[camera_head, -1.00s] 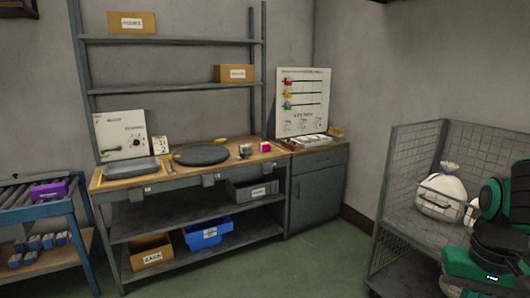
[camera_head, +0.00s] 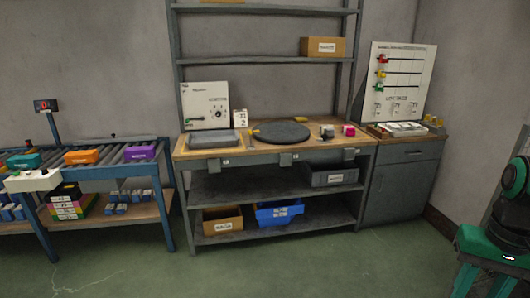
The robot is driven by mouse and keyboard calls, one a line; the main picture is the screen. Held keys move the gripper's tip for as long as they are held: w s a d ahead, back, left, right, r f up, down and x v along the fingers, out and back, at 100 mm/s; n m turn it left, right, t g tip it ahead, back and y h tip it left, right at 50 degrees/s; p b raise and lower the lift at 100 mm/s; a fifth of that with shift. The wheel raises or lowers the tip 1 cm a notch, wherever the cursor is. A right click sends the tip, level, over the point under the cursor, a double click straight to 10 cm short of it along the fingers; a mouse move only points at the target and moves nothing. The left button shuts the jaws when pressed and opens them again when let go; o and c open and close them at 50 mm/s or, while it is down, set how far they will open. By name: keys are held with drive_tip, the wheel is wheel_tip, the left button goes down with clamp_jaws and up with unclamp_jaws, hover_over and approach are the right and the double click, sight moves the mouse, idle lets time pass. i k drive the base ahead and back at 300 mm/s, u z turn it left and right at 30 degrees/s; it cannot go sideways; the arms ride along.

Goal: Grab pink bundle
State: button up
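A small pink block-like bundle (camera_head: 349,130) sits on the wooden top of the workbench (camera_head: 330,147), near its right end. A small grey item (camera_head: 327,132) stands just left of it, apart from it. Part of my green and black arm shows at the lower right edge, well to the right of the bench and apart from the bundle. I cannot make out my fingertips there. Nothing hides the bundle.
The bench also holds a dark round plate (camera_head: 281,132) and a grey tray (camera_head: 214,140). A grey cabinet (camera_head: 401,185) adjoins it on the right. A roller conveyor (camera_head: 110,158) with coloured boxes stands left. The green floor in front is clear.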

sight(349, 131)
drive_tip(key=u, duration=0.45)
drive_tip(key=i, duration=2.25)
drive_tip(key=z, duration=0.55)
drive_tip(key=i, duration=1.05)
drive_tip(key=z, duration=0.95)
drive_tip(key=i, duration=0.5)
drive_tip(key=z, duration=0.2)
